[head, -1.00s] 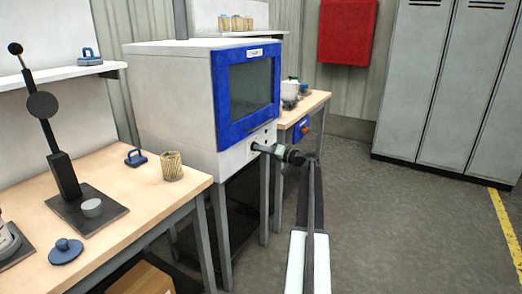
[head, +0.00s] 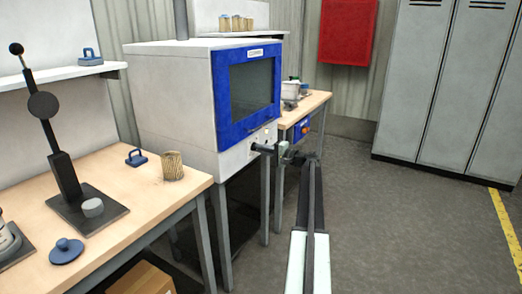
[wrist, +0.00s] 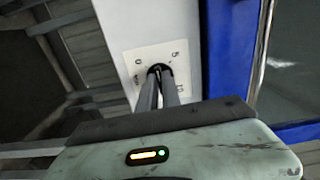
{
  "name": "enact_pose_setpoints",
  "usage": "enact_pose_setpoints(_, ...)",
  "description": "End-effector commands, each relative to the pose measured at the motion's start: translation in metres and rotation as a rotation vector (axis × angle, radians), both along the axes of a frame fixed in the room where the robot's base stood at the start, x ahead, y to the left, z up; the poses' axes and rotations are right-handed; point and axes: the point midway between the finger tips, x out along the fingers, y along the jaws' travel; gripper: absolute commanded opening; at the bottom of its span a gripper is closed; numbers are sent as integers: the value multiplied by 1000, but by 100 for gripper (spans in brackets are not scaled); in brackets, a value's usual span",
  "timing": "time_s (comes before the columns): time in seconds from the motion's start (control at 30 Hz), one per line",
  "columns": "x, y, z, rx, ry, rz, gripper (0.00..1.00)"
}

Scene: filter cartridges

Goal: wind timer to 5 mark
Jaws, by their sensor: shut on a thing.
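The timer is a small dark knob (wrist: 160,70) on a white dial plate (wrist: 150,54) with printed marks around it. In the wrist view a 0 is at the plate's upper left and a 5 at its upper right; the lower marks are partly hidden by the fingers. My gripper (wrist: 160,74) is shut on the knob, its two grey fingers closing together there. I cannot tell which mark the knob points to. In the head view my gripper (head: 257,147) reaches the white panel below the door of the blue-fronted oven (head: 216,100).
A wooden bench (head: 130,205) with a black stand (head: 65,180) and a woven-looking cartridge (head: 172,166) is at left. Another bench (head: 312,105) stands behind the oven. Grey lockers (head: 440,90) are at right. The floor at right is clear.

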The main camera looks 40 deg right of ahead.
Motion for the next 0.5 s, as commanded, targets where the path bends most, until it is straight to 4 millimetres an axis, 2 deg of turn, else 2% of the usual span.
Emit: enact_pose_setpoints(0.5, -2, -1, 0, 473, 119, -2, 0)
